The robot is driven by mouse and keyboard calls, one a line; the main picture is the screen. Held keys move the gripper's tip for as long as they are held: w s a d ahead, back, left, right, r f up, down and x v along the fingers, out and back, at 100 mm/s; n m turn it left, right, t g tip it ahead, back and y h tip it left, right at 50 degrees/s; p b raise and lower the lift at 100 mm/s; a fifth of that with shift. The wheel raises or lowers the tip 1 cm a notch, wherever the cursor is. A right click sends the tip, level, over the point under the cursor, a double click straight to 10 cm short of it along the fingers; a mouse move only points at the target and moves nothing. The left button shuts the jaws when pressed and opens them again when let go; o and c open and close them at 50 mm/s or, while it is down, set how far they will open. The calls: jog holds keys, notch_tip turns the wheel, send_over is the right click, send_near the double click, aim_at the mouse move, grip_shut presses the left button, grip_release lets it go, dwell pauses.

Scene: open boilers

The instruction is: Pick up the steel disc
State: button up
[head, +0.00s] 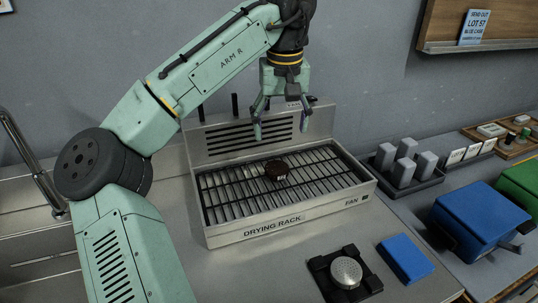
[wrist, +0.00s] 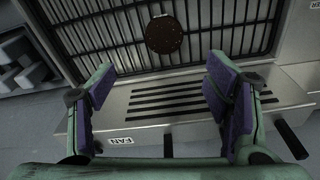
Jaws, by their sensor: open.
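A round silver metal piece (head: 346,272) with a dotted top sits on a black square base in front of the drying rack. A dark brown disc (head: 276,170) lies on the bars of the drying rack (head: 270,229); it also shows in the wrist view (wrist: 164,34). I cannot tell for certain which of the two is the steel disc. My gripper (head: 281,120) is open and empty above the back part of the rack. In the wrist view its fingers (wrist: 160,78) are wide apart, with the brown disc beyond them. The silver piece is not in the wrist view.
The rack's slotted back panel (head: 225,137) stands below and behind my gripper. A blue block (head: 406,259) lies right of the silver piece. A tray of grey blocks (head: 409,187) and blue (head: 480,222) and green (head: 520,187) bins stand at right.

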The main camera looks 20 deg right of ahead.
aim_at(277, 167)
jog(key=f+b, duration=0.1)
jog(key=f, duration=0.2)
jog(key=f+b, duration=0.1)
jog(key=f, duration=0.5)
jog(key=shift+w+a+f+b, duration=0.15)
jog(key=shift+a+f+b, duration=0.15)
jog(key=shift+f+b, duration=0.1)
jog(key=shift+w+f+b, duration=0.15)
jog(key=shift+f+b, duration=0.2)
jog(key=shift+f, duration=0.05)
jog(key=shift+r, duration=0.1)
jog(key=c, duration=1.3)
